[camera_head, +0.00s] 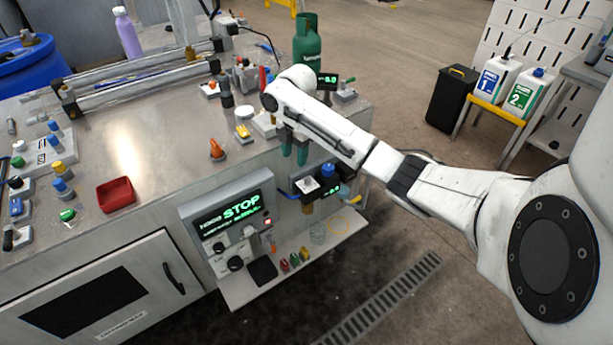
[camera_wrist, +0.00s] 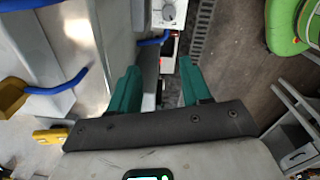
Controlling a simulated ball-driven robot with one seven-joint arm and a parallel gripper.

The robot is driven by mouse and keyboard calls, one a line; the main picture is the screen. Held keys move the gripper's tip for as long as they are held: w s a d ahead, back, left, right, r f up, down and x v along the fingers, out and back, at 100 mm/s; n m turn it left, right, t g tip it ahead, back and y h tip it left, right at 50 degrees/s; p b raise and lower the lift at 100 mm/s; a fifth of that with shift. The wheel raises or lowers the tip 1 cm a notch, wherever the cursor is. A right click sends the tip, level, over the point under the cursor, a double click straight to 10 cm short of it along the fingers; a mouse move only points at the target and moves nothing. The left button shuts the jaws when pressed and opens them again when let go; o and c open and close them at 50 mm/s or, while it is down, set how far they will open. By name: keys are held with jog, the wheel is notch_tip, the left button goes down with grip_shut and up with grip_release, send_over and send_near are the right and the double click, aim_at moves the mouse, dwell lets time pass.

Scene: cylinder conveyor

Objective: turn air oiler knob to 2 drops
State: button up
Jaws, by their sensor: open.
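My gripper (camera_head: 295,153) has two green fingers pointing down at the machine's right side. The fingers stand apart with nothing between them; they also show in the wrist view (camera_wrist: 158,88). Just below them in the head view, an air unit (camera_head: 307,186) with a white top and a yellowish lower part is mounted on the machine's side. A blue knob (camera_head: 327,170) and a small green-lit display sit beside it. I cannot tell which part is the oiler knob, and its drop marks are not readable. The wrist view shows a white box with a round dial (camera_wrist: 168,14) beyond the fingers.
The metal worktop (camera_head: 150,130) holds a red tray (camera_head: 116,194), buttons and an orange knob (camera_head: 217,149). A STOP panel (camera_head: 228,222) stands above a low shelf (camera_head: 288,268) with small items. A green bottle (camera_head: 307,42) is behind my arm.

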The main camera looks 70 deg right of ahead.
aim_at(307, 179)
jog(key=shift+g, duration=0.3)
jog(key=s+d+f, duration=0.1)
jog(key=f, duration=0.2)
jog(key=d+f, duration=0.1)
jog(key=f, duration=0.3)
jog(key=s+f, duration=0.1)
jog(key=f, duration=0.2)
jog(key=shift+s+d+f+p, duration=0.3)
jog(key=shift+d+f+p, duration=0.05)
jog(key=shift+d, duration=0.05)
jog(key=shift+c, duration=0.4)
grip_shut()
